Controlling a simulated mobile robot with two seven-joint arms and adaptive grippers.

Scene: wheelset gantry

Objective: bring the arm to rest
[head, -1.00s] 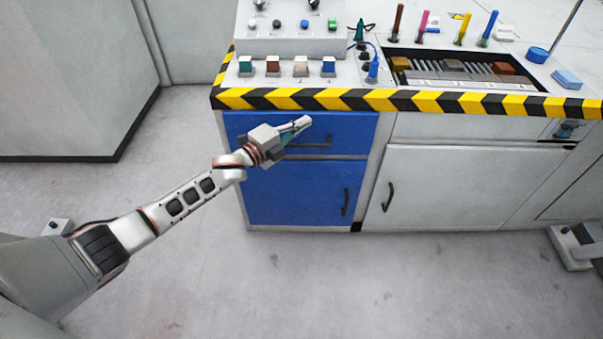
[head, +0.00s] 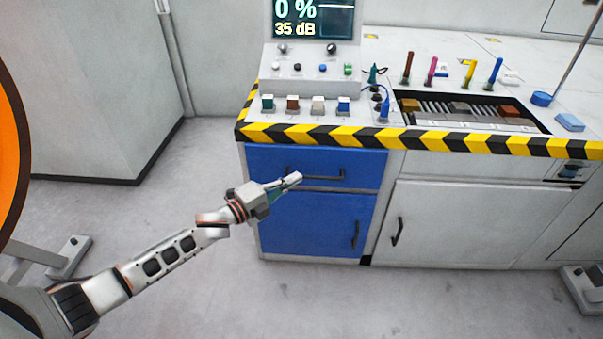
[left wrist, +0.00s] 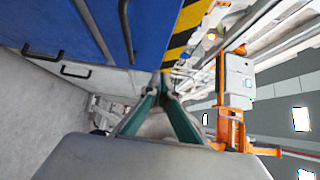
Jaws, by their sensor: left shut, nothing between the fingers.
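My left gripper (head: 288,184) is shut and empty. In the head view it is in front of the blue drawer (head: 365,170) of the cabinet, below the striped counter edge. Its arm reaches in from the lower left. In the left wrist view the teal fingers of the left gripper (left wrist: 163,82) meet at their tips with nothing between them. The blue cabinet front (left wrist: 150,25) fills the top of that view. Whether the fingers touch the drawer or its handle (head: 315,174) cannot be told for certain. My right gripper is not in view.
A counter with a black-and-yellow edge (head: 340,137) carries a control panel with a screen (head: 300,18), buttons, coloured markers and a recessed tray. A white cabinet door (head: 470,225) is right of the blue one. The floor (head: 250,300) in front is clear. An orange post (left wrist: 222,90) shows in the wrist view.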

